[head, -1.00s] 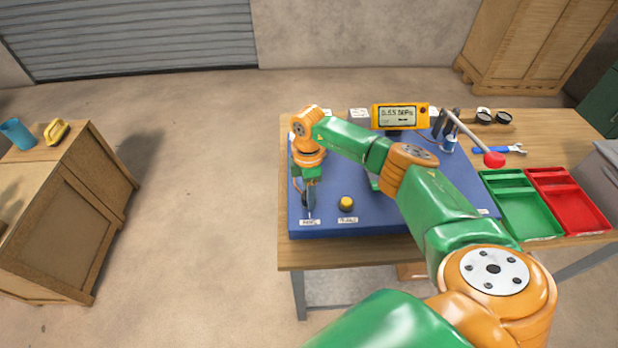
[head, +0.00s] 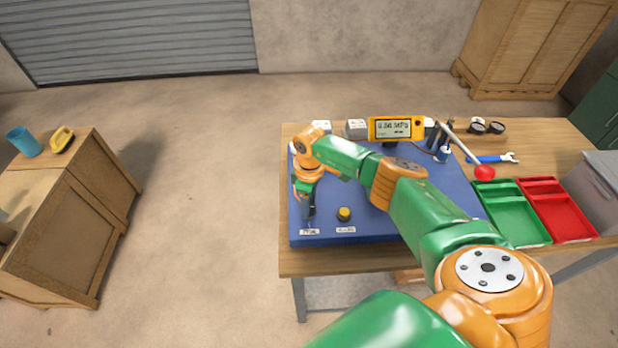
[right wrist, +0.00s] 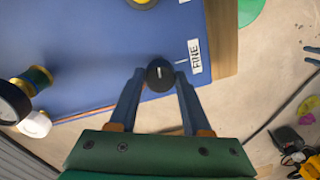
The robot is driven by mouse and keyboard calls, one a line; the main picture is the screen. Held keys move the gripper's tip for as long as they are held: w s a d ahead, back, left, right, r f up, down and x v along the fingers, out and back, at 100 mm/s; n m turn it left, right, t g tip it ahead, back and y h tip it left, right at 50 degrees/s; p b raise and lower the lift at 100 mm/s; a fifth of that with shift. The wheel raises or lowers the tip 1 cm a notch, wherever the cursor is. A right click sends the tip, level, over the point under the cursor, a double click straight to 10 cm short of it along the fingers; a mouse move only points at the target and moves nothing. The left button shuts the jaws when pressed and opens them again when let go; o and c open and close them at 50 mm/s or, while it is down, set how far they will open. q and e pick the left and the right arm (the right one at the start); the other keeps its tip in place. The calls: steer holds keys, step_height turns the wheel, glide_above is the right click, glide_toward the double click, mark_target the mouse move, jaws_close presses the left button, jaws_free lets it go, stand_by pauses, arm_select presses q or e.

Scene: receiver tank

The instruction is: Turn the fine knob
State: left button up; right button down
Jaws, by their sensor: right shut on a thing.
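The fine knob (right wrist: 159,75) is a round black knob with a white pointer line, beside a white label (right wrist: 195,57) reading FINE in the right wrist view. My right gripper (right wrist: 157,84) has its two fingers on either side of the knob and is shut on it. In the head view my right gripper (head: 308,208) reaches down at the front left of the blue panel (head: 400,226), and the knob is hidden there. A yellow meter (head: 396,129) stands at the panel's back; its digits are too small to read surely. My left gripper is out of view.
A yellow knob (head: 344,214) sits right of my gripper on the panel. A lever with a red ball (head: 484,173) leans over the panel's right side. A green tray (head: 549,240) and a red tray (head: 594,236) lie at the table's right, near a blue wrench (head: 490,159).

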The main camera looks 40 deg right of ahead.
stand_by(0.3)
steer(key=shift+c, duration=1.8)
jaws_free()
step_height(320, 180, up, 7)
steer(key=shift+r+b, duration=0.1)
steer(key=shift+b, duration=0.2)
steer(key=shift+w, duration=0.1)
steer(key=shift+d, duration=0.1)
